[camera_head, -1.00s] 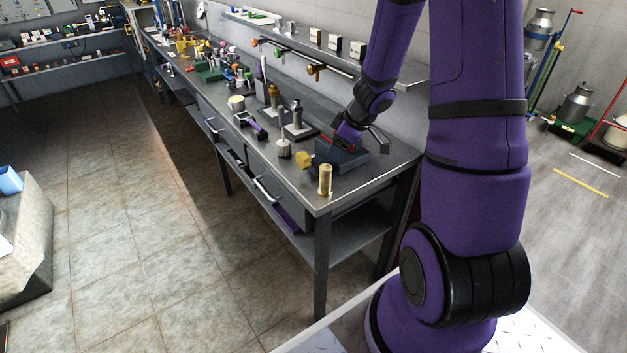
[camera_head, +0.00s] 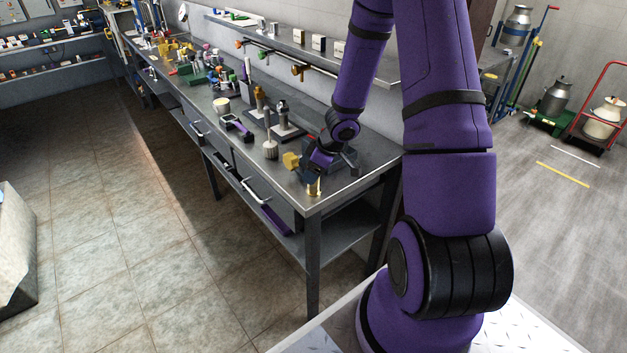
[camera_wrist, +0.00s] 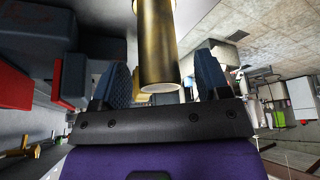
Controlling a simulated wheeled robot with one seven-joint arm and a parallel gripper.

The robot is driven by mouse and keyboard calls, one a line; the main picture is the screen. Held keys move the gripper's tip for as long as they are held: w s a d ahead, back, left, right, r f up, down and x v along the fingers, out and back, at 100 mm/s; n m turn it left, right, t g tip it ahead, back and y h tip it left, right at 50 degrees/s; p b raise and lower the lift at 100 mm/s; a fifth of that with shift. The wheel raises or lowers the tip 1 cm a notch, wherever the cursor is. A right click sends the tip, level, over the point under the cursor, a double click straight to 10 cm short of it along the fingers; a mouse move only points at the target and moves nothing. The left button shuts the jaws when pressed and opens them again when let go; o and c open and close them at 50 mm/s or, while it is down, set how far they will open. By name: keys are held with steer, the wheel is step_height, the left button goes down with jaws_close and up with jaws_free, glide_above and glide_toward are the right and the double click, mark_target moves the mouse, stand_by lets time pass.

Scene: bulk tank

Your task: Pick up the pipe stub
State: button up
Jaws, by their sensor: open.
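The pipe stub, a brass cylinder (camera_head: 314,188), stands upright near the front corner of the grey workbench. In the head view my gripper hides its upper part. My gripper (camera_head: 315,174) is over it, with the purple wrist slanting down from behind. In the wrist view the pipe stub (camera_wrist: 156,40) reaches in from the top, with its pale round end close to my palm. My gripper (camera_wrist: 165,78) is open there, with a blue-grey finger on each side of the stub. I cannot tell whether either finger touches it.
A yellow block-like piece (camera_head: 291,160) stands just left of my gripper, and a dark blue bin (camera_head: 348,157) is behind it. A wall shelf (camera_head: 300,48) runs above the workbench (camera_head: 335,190).

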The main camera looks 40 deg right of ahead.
steer(key=shift+x, duration=1.2)
steer(key=c, duration=1.1)
steer(key=shift+r, duration=0.2)
